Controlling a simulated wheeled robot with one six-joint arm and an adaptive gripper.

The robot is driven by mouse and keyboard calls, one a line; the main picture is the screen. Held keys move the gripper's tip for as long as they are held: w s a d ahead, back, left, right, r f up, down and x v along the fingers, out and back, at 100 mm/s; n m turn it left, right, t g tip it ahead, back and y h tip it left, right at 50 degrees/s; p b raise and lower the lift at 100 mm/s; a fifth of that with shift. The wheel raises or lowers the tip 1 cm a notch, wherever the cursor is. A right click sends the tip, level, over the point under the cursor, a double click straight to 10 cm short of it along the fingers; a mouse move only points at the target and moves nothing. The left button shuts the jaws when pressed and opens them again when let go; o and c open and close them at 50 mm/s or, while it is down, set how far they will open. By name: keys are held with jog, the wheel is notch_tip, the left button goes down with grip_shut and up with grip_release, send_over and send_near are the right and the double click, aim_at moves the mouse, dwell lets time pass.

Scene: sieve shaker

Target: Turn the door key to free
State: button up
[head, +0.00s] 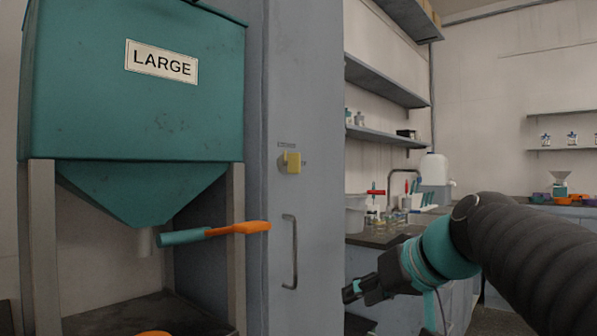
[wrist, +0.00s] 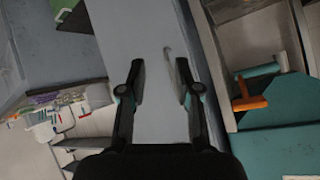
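The door key (head: 290,162) is a yellow block-like grip on the front of a tall grey cabinet door (head: 315,205). Small markings sit above it and to its right, too small to read. My gripper (head: 352,289) is low and to the right of the key, well apart from it, in the head view. In the wrist view my gripper (wrist: 160,82) is open, with nothing between its two fingers. The grey door panel (wrist: 155,25) and its bar handle (wrist: 168,52) show beyond the fingers there. I cannot make out the key in the wrist view.
A bar handle (head: 291,252) stands out below the key. A teal hopper (head: 130,95) marked LARGE is at the left, with an orange-and-teal lever (head: 225,232) jutting toward the door. A counter (head: 385,236) with bottles and racks lies behind my arm at the right.

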jog(key=w+a+r+n+t+y+b, duration=0.1)
jog(key=w+r+n+y, duration=0.1)
jog(key=w+r, duration=0.35)
jog(key=w+r+n+t+y, duration=0.1)
jog(key=w+r+y, duration=0.15)
jog(key=r, duration=0.55)
jog(key=n+y+b, duration=0.1)
jog(key=n+y, duration=0.2)
jog(key=n, duration=0.1)
send_near(300, 158)
jog(key=p+x, duration=0.3)
jog(key=x, duration=0.8)
jog(key=shift+w+a, duration=0.1)
jog(key=shift+a, duration=0.05)
